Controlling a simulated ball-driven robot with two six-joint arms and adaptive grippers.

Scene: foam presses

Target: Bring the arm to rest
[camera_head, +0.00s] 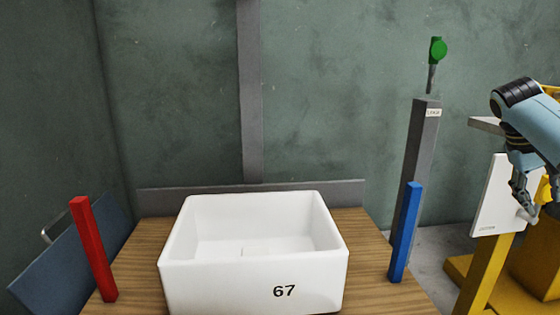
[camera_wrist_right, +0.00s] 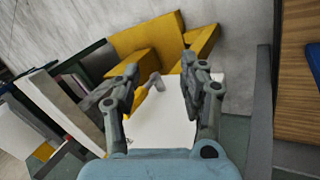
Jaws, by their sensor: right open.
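My right gripper (camera_head: 526,205) is at the right edge of the head view, with its light blue arm coming in from the right. It is in front of a white panel (camera_head: 490,205) beside yellow frame parts. In the right wrist view my right gripper (camera_wrist_right: 160,88) has its two fingers spread apart with nothing between them. The white panel (camera_wrist_right: 165,130) and yellow blocks (camera_wrist_right: 150,40) lie beyond the fingers. I cannot tell whether the gripper touches the panel. My left gripper is not in view.
A white bin (camera_head: 255,275) marked 67 stands on a wooden table (camera_head: 370,255), between a red post (camera_head: 93,250) and a blue post (camera_head: 405,235). A grey column (camera_head: 420,150) with a green-topped lever (camera_head: 437,52) stands right of the table. The bin looks empty.

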